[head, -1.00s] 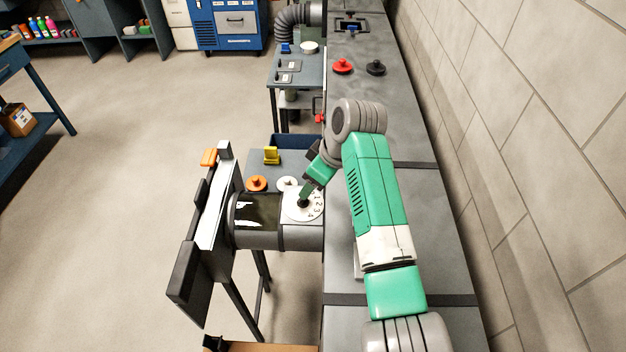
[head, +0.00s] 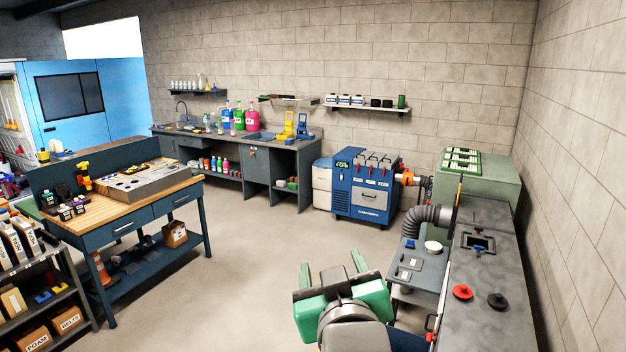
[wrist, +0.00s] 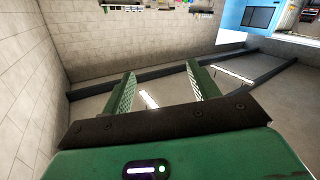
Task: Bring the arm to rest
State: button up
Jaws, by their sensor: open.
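My gripper (head: 333,268) is raised in the lower middle of the head view, in front of bare floor. Its two green fingers are spread apart with nothing between them. The rest of my arm is mostly below the head view's bottom edge.
A dark counter (head: 480,325) along the right wall bears a red knobbed disc (head: 462,292) and a black one (head: 497,301). A small side table (head: 428,262) stands beside it. A wooden-topped workbench (head: 125,200) stands left. Open floor (head: 255,255) lies between.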

jog(key=s+a+r+m+t+p, duration=0.1)
jog(key=s+r+t+p, duration=0.3)
jog(key=s+r, duration=0.6)
jog(key=s+a+r+m+t+h+p, duration=0.1)
jog(key=s+a+r+m+t+p, duration=0.1)
jog(key=s+r, duration=0.9)
notch_tip(320, 180, up, 4)
jog(key=shift+s+r+m+t+p, duration=0.25)
jog(key=shift+m+t+p, duration=0.25)
jog(key=shift+t+p, duration=0.55)
jog(key=shift+a, duration=0.1)
